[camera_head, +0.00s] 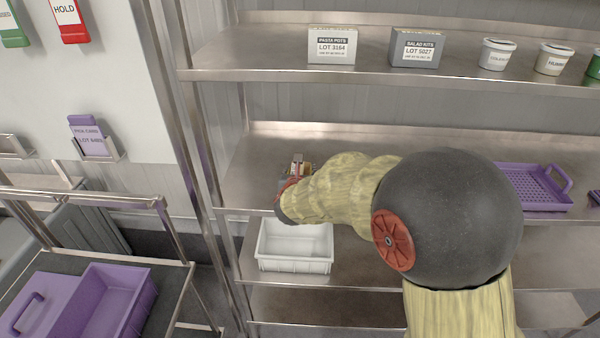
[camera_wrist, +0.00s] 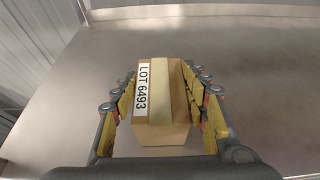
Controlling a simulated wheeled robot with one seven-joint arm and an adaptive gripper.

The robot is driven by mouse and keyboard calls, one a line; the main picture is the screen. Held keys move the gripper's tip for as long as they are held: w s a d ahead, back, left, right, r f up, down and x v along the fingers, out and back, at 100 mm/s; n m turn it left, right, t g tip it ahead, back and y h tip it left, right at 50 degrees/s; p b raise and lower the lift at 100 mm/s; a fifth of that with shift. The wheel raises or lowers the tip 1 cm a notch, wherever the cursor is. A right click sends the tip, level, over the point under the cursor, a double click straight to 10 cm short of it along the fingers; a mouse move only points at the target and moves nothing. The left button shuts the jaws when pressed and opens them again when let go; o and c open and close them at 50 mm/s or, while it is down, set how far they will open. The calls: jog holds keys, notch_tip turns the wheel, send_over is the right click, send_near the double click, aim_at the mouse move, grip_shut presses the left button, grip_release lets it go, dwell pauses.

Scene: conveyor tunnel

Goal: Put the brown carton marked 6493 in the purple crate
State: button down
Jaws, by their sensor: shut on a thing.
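The brown carton marked LOT 6493 (camera_wrist: 165,100) is between the yellow-padded fingers of my gripper (camera_wrist: 163,105) in the wrist view. My gripper is shut on it, with a finger on each side. In the head view my gripper (camera_head: 296,172) is over the middle shelf, and the arm hides most of the carton. I cannot tell whether the carton touches the shelf. The purple crate (camera_head: 140,302) is open-topped and stands on a metal cart at the lower left, well apart from my gripper; its visible inside is empty.
A white bin (camera_head: 294,265) sits on the lower shelf just below my gripper. A steel upright (camera_head: 200,150) stands between the shelves and the cart (camera_head: 180,300). A purple perforated tray (camera_head: 535,187) is at the right. Boxes and tubs line the upper shelf (camera_head: 260,62).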

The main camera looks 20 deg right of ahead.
jog(key=shift+f, duration=0.1)
jog(key=c, duration=1)
grip_release()
